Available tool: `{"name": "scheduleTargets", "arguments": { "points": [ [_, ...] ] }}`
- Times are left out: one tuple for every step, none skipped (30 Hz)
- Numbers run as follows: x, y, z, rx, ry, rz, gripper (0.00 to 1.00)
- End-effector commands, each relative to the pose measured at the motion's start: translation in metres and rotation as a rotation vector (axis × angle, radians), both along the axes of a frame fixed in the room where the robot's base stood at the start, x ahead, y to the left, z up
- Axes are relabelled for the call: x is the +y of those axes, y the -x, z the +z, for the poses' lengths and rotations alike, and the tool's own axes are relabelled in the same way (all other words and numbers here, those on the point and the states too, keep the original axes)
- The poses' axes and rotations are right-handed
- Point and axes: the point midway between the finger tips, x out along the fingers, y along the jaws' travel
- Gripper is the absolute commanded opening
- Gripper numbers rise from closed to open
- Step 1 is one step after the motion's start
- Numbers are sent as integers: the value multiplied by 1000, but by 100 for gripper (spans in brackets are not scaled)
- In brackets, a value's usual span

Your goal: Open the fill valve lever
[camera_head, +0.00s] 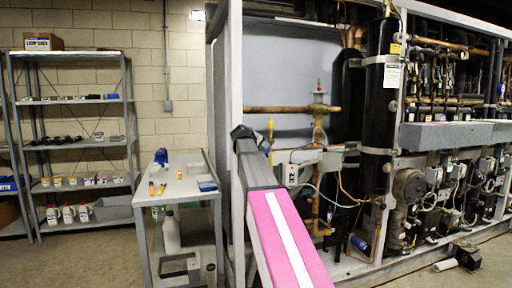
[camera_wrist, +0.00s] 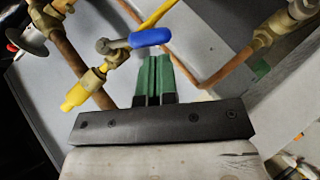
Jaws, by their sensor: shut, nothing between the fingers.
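A valve lever with a blue grip (camera_wrist: 150,37) shows in the wrist view, just beyond my fingertips. Its metal arm runs left to a brass valve body (camera_wrist: 117,56) on a copper pipe. A yellow end piece (camera_wrist: 75,97) sits at the lower left of that valve. My gripper (camera_wrist: 154,57) has green fingers pressed together with nothing between them. The fingertips are just below the blue grip in the picture; I cannot tell whether they touch it. In the head view my arm hides the gripper and the blue grip.
Copper pipe (camera_wrist: 205,80) runs close to the right of my fingers, and another brass fitting (camera_wrist: 265,35) is at upper right. The rack's upright post (camera_head: 232,75) stands beside my arm. A cart (camera_head: 180,190) and shelving (camera_head: 80,145) stand to the left.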

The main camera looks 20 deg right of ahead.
Motion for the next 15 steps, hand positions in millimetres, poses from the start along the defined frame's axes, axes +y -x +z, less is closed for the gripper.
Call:
{"name": "scheduleTargets", "arguments": {
  "points": [
    [-4, -4, -2, 1, 0, -1, 0],
    [-6, -5, -3, 1, 0, -1, 0],
    [-7, -6, -5, 1, 0, -1, 0],
    [-8, -7, -5, 1, 0, -1, 0],
    [-9, -7, -6, 1, 0, -1, 0],
    [-9, -8, -6, 1, 0, -1, 0],
    [-10, -8, -7, 1, 0, -1, 0],
    [-10, -8, -7, 1, 0, -1, 0],
    [-10, -8, -7, 1, 0, -1, 0],
    [-10, -8, -7, 1, 0, -1, 0],
    [-10, -8, -7, 1, 0, -1, 0],
    [-10, -8, -7, 1, 0, -1, 0],
    [-10, -8, -7, 0, 0, 0, 0],
    [-10, -8, -7, 1, 0, -1, 0],
    [-10, -8, -7, 1, 0, -1, 0]
  ]
}}
